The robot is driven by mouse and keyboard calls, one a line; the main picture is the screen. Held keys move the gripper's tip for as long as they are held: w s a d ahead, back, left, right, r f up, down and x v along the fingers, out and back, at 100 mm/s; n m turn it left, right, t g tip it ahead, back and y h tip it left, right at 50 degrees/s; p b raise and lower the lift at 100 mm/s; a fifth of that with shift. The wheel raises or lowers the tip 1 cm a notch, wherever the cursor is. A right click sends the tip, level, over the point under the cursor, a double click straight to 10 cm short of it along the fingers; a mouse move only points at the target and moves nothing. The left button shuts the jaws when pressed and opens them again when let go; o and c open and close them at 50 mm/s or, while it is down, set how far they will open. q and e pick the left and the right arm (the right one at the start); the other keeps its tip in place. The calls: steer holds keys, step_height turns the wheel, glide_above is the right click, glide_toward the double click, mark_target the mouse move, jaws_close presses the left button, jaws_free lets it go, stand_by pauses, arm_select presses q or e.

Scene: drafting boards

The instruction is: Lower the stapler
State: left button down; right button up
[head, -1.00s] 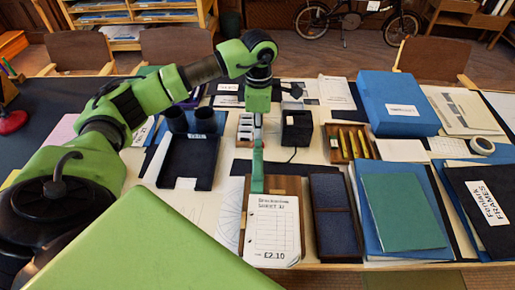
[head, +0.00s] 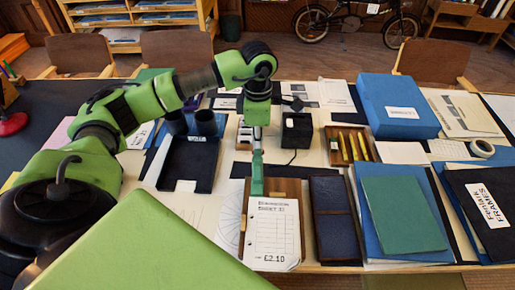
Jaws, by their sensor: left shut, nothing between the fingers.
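The stapler (head: 257,176) is a slim green shape seen nearly end-on. It lies lengthwise, pointing away from me, by the wooden top edge of the clipboard with the white pad (head: 272,234). My left gripper (head: 257,146) comes down from above at the stapler's far end. Its fingers are shut with nothing between them, and the tips appear to touch the stapler's top. The stapler's underside and any gap between its halves are hidden from this angle. My right gripper is not in view.
A black tray (head: 187,166) lies left of the stapler and a black box (head: 297,130) stands behind it. A dark blue case (head: 335,217) lies right of the clipboard, near a wooden tray of yellow pens (head: 334,150). Folders (head: 404,214) cover the right side.

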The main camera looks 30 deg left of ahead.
arm_select(q)
steer(key=shift+s+d, duration=0.35)
steer(key=shift+s, duration=0.3)
steer(key=shift+r+p, duration=1.85)
steer(key=shift+r, duration=1.2)
steer(key=shift+f, duration=0.1)
